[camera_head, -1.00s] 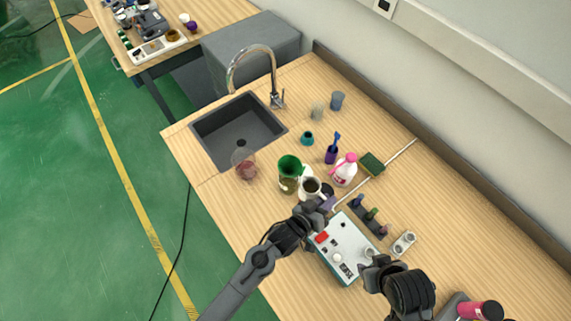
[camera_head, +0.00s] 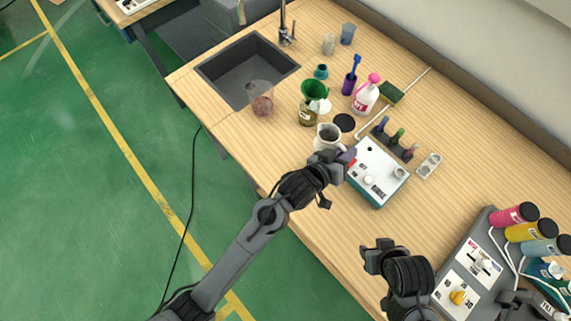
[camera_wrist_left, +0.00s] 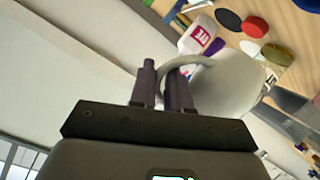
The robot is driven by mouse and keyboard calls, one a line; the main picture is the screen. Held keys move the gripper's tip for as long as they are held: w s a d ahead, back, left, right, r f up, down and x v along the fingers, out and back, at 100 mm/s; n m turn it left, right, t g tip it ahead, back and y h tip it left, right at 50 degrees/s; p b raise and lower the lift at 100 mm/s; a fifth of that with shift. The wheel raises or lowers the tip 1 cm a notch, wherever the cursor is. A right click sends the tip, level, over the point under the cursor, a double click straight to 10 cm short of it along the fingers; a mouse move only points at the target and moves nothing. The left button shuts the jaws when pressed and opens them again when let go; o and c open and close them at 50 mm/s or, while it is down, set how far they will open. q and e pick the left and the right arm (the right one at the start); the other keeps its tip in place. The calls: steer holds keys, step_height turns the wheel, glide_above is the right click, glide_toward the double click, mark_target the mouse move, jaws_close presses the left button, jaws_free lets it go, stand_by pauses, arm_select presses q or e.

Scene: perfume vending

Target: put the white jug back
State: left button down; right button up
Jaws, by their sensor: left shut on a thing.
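The white jug (camera_head: 328,135), dark inside, is near the front edge of the wooden counter, between the flask with the green funnel and the control box. My left gripper (camera_head: 343,160) is beside the jug. In the left wrist view the fingers (camera_wrist_left: 164,88) are shut on the jug's curved handle, and the jug's pale body (camera_wrist_left: 230,85) is to their right. I cannot tell whether its base touches the counter. A round black disc (camera_head: 344,122) lies bare just behind the jug. My right gripper (camera_head: 375,258) is over the front of the counter; its fingers are not clear.
The white-topped control box (camera_head: 378,172) is to the right. A pink-capped bottle (camera_head: 366,95), a purple cup (camera_head: 349,82) and a sink (camera_head: 245,70) are farther back. Coloured bottles (camera_head: 514,215) stand at right.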

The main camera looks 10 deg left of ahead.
arm_select(q)
steer(key=shift+w+f, duration=0.25)
steer(key=shift+f, duration=0.05)
steer(key=shift+w+a+f, duration=0.45)
steer(key=shift+w, duration=0.15)
steer(key=shift+w+a+f+b, duration=0.1)
steer(key=shift+w+a+f, duration=0.3)
steer(key=shift+a+f, duration=1.25)
steer(key=shift+w+a+f+b, duration=0.15)
steer(key=shift+w+a+f, duration=0.3)
steer(key=shift+a+f, duration=1.2)
steer(key=shift+w+a+f+b, duration=0.1)
steer(key=shift+w+a+f, duration=0.3)
steer(key=shift+a+f, duration=1.2)
steer(key=shift+f, duration=0.1)
arm_select(e)
steer(key=shift+w+d+f, duration=0.45)
steer(key=shift+w, duration=0.1)
arm_select(q)
steer(key=shift+f, duration=0.15)
arm_select(e)
steer(key=shift+f, duration=0.1)
arm_select(q)
steer(key=c, duration=1.1)
jaws_free()
